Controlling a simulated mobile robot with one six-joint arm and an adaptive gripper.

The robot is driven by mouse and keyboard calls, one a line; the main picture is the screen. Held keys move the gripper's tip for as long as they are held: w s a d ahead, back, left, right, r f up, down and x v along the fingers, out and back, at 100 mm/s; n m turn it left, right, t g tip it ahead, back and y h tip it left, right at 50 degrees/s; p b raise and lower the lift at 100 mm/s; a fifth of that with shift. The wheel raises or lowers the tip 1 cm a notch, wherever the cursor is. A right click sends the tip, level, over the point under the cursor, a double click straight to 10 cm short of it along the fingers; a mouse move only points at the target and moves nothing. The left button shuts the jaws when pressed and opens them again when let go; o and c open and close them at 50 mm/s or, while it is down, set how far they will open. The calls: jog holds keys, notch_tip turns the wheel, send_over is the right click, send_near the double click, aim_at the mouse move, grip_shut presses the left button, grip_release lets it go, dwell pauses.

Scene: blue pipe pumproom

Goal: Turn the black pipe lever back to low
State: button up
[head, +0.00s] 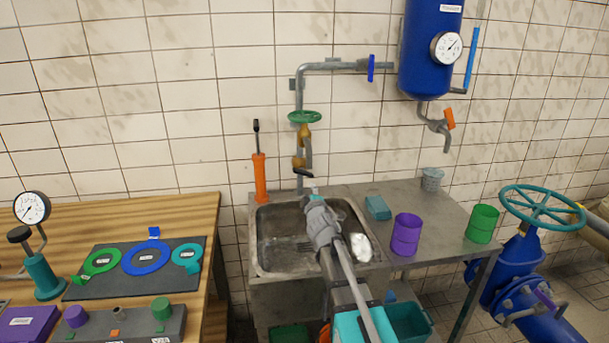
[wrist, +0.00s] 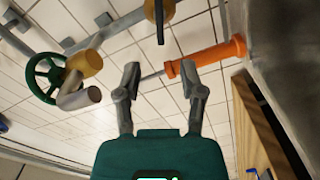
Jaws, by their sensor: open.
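A short black lever (wrist: 160,25) shows at the top edge of the wrist view, on a brass valve body (wrist: 153,10) that is partly cut off. In the head view the lower brass fitting (head: 299,162) sits on the grey pipe above the sink. A dark piece (head: 303,173) just below it looks like the lever; it is too small to tell its exact angle. My gripper (head: 312,192) is just below this fitting, over the sink's back edge. In the wrist view my gripper (wrist: 160,78) is open, its fingers apart and empty, with the lever beyond them.
An orange cylinder (head: 260,178) with a thin rod stands left of the pipe, close to my gripper. A green handwheel (head: 304,117) is above. The sink (head: 262,240) lies below. Purple (head: 406,234) and green (head: 482,223) cups stand on the counter at right.

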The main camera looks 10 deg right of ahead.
aim_at(304, 175)
jog(key=w, duration=1.3)
jog(key=shift+w, duration=0.2)
jog(key=shift+c, duration=0.2)
grip_shut()
